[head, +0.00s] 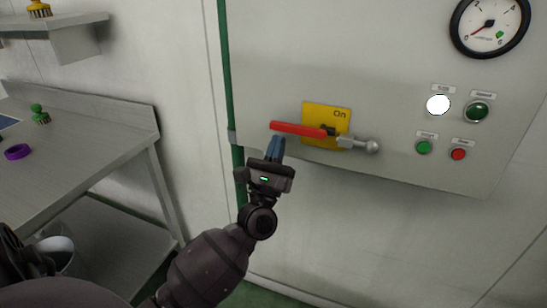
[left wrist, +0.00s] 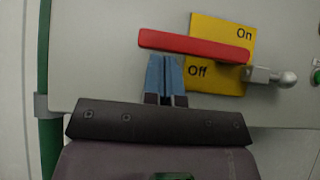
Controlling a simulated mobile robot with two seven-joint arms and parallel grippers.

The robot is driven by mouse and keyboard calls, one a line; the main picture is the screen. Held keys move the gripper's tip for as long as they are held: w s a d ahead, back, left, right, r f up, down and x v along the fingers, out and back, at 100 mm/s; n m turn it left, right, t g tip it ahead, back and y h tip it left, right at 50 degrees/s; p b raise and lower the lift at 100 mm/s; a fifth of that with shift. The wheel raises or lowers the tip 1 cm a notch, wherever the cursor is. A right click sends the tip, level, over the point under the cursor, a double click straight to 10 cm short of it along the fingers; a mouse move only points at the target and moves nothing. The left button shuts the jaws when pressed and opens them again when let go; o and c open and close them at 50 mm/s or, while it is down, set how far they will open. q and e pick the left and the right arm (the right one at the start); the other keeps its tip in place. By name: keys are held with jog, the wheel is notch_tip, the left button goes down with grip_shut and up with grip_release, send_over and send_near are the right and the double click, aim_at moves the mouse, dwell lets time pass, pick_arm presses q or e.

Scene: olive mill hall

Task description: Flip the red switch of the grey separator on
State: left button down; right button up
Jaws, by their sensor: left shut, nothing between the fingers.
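The red switch (head: 298,129) is a long red handle on a yellow plate (head: 340,116), mounted on the grey separator's panel (head: 400,50). The handle points left and lies nearly level, its left end slightly higher. In the left wrist view the red handle (left wrist: 190,45) runs between the words "On" above and "Off" below. A metal arm with a ball end (head: 372,147) sticks out on the right of the pivot. My left gripper (head: 275,147) is shut and empty just below the handle's left part; I cannot tell whether it touches. My right gripper is not in view.
A gauge (head: 490,25), a lit white lamp (head: 438,105), green buttons and a red button (head: 458,154) sit right of the switch. A green pipe (head: 226,70) runs along the panel's left edge. A metal table (head: 90,150) stands at the left with a purple ring (head: 17,152).

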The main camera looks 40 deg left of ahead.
pick_arm(q)
jog(key=shift+r, duration=0.2)
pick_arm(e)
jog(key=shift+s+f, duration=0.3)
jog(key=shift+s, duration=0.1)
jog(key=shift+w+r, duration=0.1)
